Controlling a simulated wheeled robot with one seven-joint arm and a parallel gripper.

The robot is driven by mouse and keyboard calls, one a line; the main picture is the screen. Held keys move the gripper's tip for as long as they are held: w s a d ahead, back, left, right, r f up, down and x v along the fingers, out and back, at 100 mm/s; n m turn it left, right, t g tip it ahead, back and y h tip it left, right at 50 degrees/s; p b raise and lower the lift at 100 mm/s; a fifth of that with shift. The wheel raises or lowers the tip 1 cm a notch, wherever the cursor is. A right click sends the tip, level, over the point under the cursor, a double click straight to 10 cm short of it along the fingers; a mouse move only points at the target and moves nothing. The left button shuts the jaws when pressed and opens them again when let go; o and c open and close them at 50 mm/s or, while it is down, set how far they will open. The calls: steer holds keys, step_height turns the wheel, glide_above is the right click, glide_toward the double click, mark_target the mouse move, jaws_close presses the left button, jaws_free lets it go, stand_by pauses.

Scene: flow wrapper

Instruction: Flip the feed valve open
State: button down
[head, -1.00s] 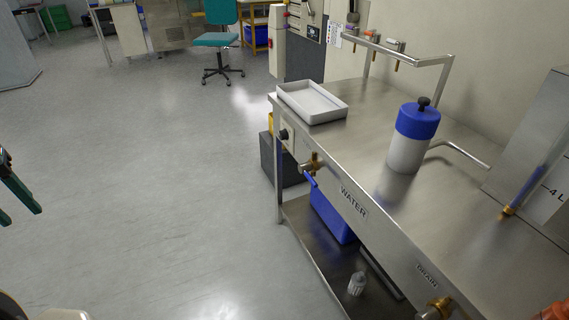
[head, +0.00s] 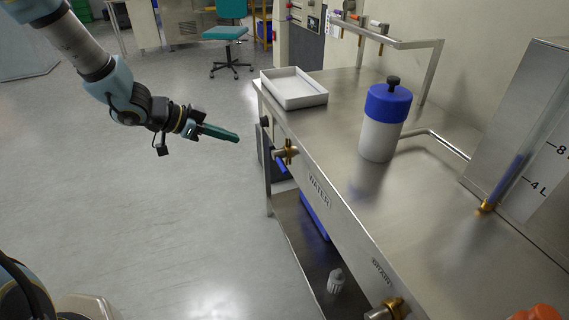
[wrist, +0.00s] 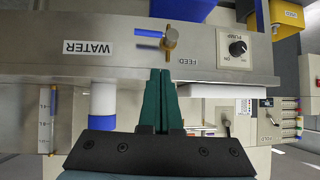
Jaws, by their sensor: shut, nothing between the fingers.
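The feed valve (head: 286,152) is a brass fitting on the front panel of the steel bench, with a blue lever (head: 281,166) partly seen below it. In the wrist view, the valve (wrist: 170,41) is by the FEED label, and its blue lever (wrist: 149,33) points left, along the panel towards the WATER side. My gripper (head: 237,138) has dark green fingers, shut and empty. It is left of the valve in the head view, with a gap between. In the wrist view, the fingertips (wrist: 160,72) lie just below the valve in the picture.
A pump knob (wrist: 237,47) is on the same panel, close to the valve. A second brass valve (head: 388,308) is by the DRAIN label. A white tray (head: 293,101) and a blue-lidded bottle (head: 384,122) stand on the bench. The floor left of the bench is clear.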

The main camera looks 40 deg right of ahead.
steer(key=shift+s+d+f+m+g, duration=0.1)
steer(key=shift+s+d+m+g, duration=0.2)
steer(key=shift+s, duration=0.35)
steer(key=shift+s+d+m+g, duration=0.2)
steer(key=shift+s+d+g, duration=0.15)
steer(key=shift+s, duration=0.25)
steer(key=shift+d, duration=0.1)
steer(key=a+f+x, duration=0.1)
steer(key=f+x, duration=0.1)
steer(key=x, duration=1)
steer(key=shift+w+f, duration=0.3)
steer(key=shift+f, duration=0.05)
steer(key=shift+d+f+b, duration=0.1)
steer(key=shift+b, duration=0.35)
steer(key=shift+f+t+b, duration=0.15)
steer(key=shift+t+b, duration=0.1)
steer(key=shift+b, duration=0.45)
